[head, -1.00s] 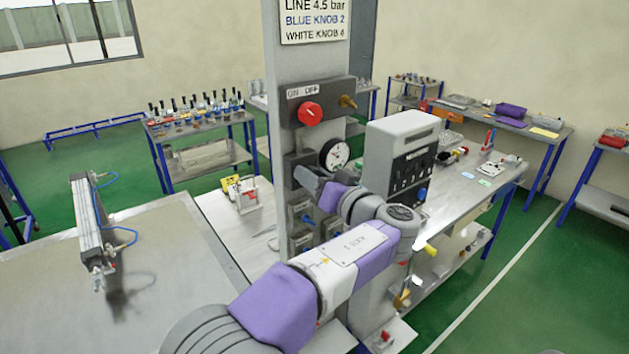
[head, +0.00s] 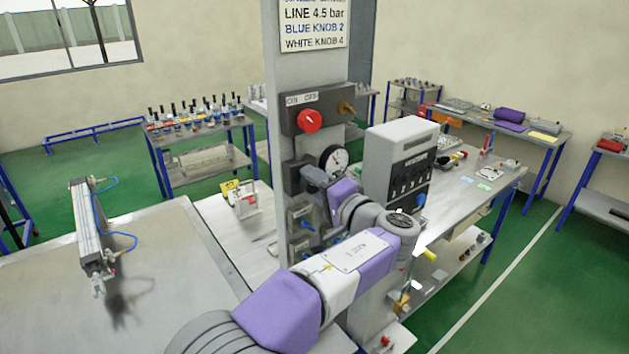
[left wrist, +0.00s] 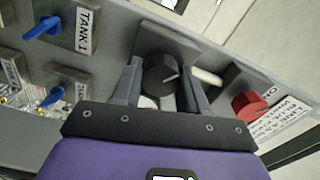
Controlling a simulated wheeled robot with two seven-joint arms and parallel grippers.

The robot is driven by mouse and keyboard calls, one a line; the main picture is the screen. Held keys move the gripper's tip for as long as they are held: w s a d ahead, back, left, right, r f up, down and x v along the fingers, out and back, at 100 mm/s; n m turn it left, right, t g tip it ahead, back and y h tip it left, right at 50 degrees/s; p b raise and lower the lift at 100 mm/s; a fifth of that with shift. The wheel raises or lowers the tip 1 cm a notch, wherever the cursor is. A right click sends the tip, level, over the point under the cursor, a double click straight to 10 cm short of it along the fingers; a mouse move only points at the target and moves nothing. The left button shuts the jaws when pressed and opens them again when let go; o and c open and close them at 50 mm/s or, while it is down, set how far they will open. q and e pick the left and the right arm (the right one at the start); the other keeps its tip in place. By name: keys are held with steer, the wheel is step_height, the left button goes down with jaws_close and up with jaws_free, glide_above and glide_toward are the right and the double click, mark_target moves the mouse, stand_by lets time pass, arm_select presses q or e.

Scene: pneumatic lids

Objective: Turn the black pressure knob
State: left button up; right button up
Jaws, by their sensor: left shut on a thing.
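The black pressure knob (left wrist: 161,74) is round with a pale pointer line, on a grey block in the left wrist view. My left gripper (left wrist: 161,88) has one finger on each side of the knob and is shut on it. In the head view my left gripper (head: 314,180) reaches the panel column (head: 297,60) just below the round white gauge (head: 333,160). There the knob is hidden behind the fingers. My right gripper is not in view.
A red knob (head: 309,121) sits above the gauge. Blue valve handles (left wrist: 42,28) are on the panel's other side in the left wrist view. A grey box with slots (head: 402,160) stands close right of my arm.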

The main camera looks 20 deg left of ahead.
arm_select(q)
steer(key=shift+m+p, duration=0.85)
steer(key=shift+m, duration=1.25)
steer(key=o, duration=1)
steer(key=b+v, duration=0.1)
steer(key=v, duration=0.6)
steer(key=shift+s+d, duration=0.15)
steer(key=shift+d, duration=0.1)
steer(key=shift+f, duration=0.1)
